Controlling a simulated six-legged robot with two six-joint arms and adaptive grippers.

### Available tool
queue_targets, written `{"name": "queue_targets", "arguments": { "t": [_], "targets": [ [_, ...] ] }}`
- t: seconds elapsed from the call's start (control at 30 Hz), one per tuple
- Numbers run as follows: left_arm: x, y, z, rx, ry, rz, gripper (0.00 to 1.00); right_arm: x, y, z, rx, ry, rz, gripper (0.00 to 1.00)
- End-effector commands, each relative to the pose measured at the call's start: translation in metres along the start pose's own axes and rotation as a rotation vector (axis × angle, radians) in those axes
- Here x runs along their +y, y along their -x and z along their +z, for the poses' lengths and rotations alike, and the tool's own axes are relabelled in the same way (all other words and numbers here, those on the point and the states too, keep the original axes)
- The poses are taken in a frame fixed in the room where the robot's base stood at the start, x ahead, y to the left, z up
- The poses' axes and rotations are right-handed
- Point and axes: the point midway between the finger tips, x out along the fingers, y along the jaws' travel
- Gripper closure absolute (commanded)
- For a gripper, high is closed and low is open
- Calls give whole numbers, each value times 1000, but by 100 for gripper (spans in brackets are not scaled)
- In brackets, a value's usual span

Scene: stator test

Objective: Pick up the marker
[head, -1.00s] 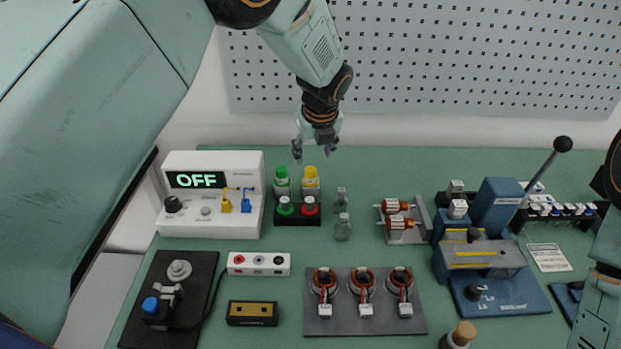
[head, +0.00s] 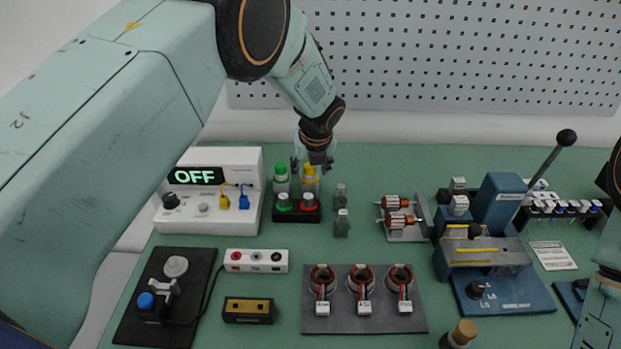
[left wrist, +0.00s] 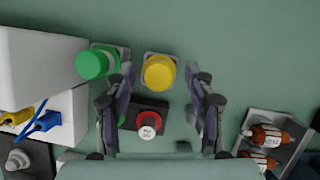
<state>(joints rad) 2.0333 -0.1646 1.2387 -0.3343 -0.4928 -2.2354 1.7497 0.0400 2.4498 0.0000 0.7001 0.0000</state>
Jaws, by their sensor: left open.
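I cannot tell for sure which is the marker. My left gripper (head: 312,163) is open, pointing down over the yellow-capped one. In the left wrist view, the yellow cap (left wrist: 159,72) lies between the spread fingers (left wrist: 161,85), with nothing gripped. The green cap (left wrist: 92,65) sits just outside the left finger. The right gripper is out of view.
A white box reading OFF (head: 210,215) stands close on the left. Small grey pieces (head: 341,222) and red-and-silver rotors (head: 397,202) are on the right. A pegboard (head: 440,60) rises behind.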

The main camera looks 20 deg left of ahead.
Motion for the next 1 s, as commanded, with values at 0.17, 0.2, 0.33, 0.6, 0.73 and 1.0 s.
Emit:
{"name": "queue_targets", "arguments": {
  "t": [0.17, 0.2, 0.33, 0.6, 0.73, 1.0],
  "targets": [
    [0, 1, 0, -1, 1, 0, 47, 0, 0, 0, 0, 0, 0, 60],
    [0, 1, 0, -1, 1, 0, 50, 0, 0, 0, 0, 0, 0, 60],
    [0, 1, 0, 0, 1, 0, 61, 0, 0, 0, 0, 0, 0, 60],
    [0, 1, 0, 0, 1, 0, 84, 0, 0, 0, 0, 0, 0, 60],
    [0, 1, 0, 0, 1, 0, 95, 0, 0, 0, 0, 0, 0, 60],
    [0, 1, 0, 0, 1, 0, 100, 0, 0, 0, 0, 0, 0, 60]
  ]
}}
